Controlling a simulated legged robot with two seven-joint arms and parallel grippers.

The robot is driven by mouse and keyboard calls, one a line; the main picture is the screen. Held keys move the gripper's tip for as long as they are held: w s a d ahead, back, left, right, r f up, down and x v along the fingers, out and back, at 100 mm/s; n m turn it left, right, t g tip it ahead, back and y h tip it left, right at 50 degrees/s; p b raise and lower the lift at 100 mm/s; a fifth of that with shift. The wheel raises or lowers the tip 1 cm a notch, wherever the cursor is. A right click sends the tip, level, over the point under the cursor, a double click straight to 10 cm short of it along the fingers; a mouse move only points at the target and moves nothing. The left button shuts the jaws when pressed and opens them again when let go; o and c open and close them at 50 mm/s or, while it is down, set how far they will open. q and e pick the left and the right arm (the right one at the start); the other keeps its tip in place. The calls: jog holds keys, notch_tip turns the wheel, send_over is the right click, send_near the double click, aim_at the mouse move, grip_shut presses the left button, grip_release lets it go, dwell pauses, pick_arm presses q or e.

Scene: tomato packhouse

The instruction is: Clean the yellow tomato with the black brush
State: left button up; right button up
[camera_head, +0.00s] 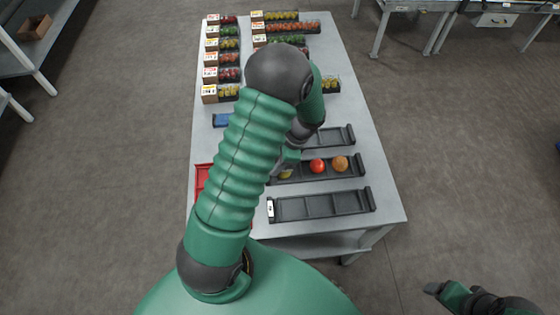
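The yellow tomato (287,174) shows in part in the left section of a black tray (333,179), beside a red and an orange tomato. My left arm reaches over the table, and its gripper (286,163) points down at the yellow tomato, partly covering it. The fingers are too small and too hidden behind the arm to tell whether they are open or shut, or whether they touch the tomato. I cannot make out the black brush; my arm hides part of the table. My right gripper (434,288) is low at the right, away from the table, its fingers unclear.
The red tomato (317,166) and orange tomato (340,163) sit close by. An empty black tray (320,205) lies in front, another tray (336,137) behind. A red tray (202,177) and blue object (221,120) are at left. Boxes of produce (222,91) fill the back.

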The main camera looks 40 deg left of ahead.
pick_arm(q)
jog(key=shift+w+d+p, duration=0.35)
jog(key=shift+w+d, duration=1.05)
jog(key=shift+w, duration=0.3)
jog(key=shift+s+a+r, duration=0.1)
jog(key=shift+s+a, duration=0.3)
jog(key=shift+s, duration=0.15)
jog(key=shift+s+a+p, duration=0.65)
jog(key=shift+s+a, duration=0.35)
jog(key=shift+s, duration=0.2)
jog(key=shift+w+d, duration=0.7)
jog(key=shift+w, duration=0.2)
jog(key=shift+w+d, duration=0.7)
jog(key=shift+w, duration=0.15)
